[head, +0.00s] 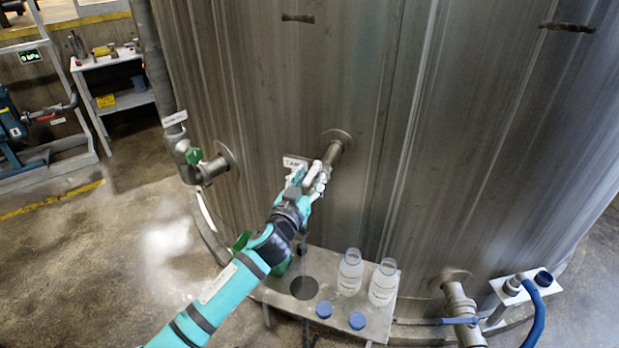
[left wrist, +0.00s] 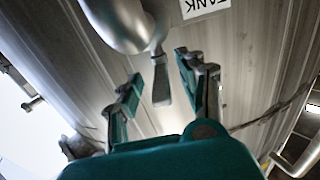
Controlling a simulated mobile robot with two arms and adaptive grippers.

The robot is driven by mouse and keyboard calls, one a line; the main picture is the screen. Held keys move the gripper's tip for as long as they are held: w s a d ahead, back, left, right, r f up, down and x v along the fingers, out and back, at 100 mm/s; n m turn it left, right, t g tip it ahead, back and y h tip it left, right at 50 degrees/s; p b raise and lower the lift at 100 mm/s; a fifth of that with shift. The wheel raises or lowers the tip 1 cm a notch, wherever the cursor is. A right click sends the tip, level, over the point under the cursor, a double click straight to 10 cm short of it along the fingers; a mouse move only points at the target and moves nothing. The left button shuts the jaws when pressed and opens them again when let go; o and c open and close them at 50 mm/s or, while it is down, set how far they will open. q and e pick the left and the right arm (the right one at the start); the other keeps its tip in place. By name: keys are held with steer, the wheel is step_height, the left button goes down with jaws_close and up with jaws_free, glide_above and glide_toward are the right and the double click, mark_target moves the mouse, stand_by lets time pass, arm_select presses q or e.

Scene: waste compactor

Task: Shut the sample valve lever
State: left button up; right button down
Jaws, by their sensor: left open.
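The sample valve (head: 332,158) sticks out of the steel tank on a short metal pipe, beside a white tag. My left gripper (head: 308,178) is at the valve and hides much of its body and the lever in the head view. In the left wrist view, the flat grey lever (left wrist: 161,84) hangs down from the rounded metal valve body (left wrist: 121,22). My left gripper (left wrist: 158,68) is open, with one finger on each side of the lever. Gaps show between the lever and both fingers. My right gripper is not in view.
Below the valve, a metal shelf (head: 270,296) carries two clear bottles (head: 350,272), two blue caps (head: 357,321) and a green item partly behind my arm. A green-handled valve (head: 194,156) is at left. A blue-levered valve (head: 460,318) and blue hose (head: 535,318) are lower right.

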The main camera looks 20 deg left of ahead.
arm_select(q)
jaws_close()
stand_by(0.3)
steer(key=shift+a, duration=0.15)
